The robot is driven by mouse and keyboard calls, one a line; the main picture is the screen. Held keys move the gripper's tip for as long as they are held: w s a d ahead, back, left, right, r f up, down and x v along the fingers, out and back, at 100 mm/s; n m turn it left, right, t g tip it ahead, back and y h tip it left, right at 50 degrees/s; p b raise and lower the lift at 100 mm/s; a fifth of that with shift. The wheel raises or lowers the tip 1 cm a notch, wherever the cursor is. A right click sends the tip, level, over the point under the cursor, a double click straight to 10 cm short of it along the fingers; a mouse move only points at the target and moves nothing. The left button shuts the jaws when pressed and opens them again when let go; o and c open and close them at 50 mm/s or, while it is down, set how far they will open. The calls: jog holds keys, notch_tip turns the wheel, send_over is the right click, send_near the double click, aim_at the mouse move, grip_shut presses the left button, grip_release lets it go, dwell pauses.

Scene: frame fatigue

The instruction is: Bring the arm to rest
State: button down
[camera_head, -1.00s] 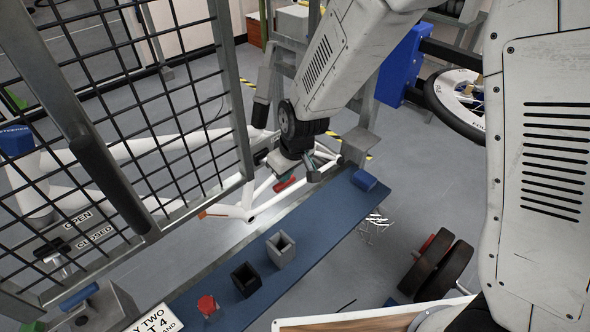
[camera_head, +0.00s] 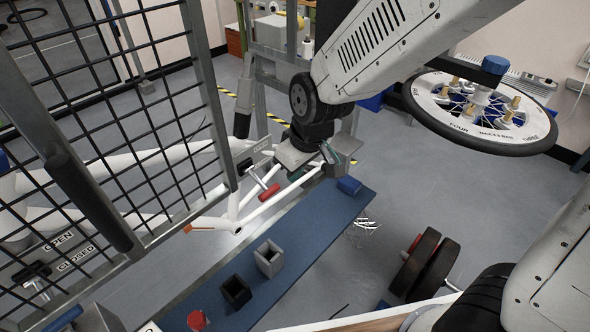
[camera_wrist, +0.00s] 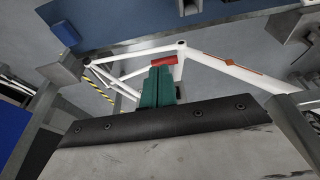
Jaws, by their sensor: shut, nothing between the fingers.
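My gripper (camera_head: 326,163) is at the end of my white arm, near the upper middle of the head view. It is above the far end of the blue bench and close to the white bicycle frame (camera_head: 237,222). In the wrist view the green fingers of my gripper (camera_wrist: 158,72) are together with nothing between them. Beyond them lie the white frame tubes and a red part (camera_wrist: 164,60), which also shows in the head view (camera_head: 269,192). I cannot tell the exact gap between the fingertips and the frame.
A mesh guard (camera_head: 115,130) stands at the left. The blue bench (camera_head: 306,228) carries a grey open box (camera_head: 269,258), a black one (camera_head: 235,291), a red item (camera_head: 197,321) and a blue block (camera_head: 349,186). A spoked wheel (camera_head: 480,112) is at upper right.

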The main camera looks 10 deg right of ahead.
dwell(0.4)
jog(key=s+d+r+m+h, duration=0.1)
jog(key=s+d+r+m, duration=0.2)
jog(key=s+d+r, duration=0.4)
jog(key=s+d+r+m+g, duration=0.1)
jog(key=s+d+r+m, duration=0.3)
jog(key=s+d+r, duration=0.3)
jog(key=s+d, duration=0.5)
jog(key=shift+r+m+h, duration=0.3)
jog(key=shift+r+h, duration=0.1)
jog(key=shift+a, duration=0.1)
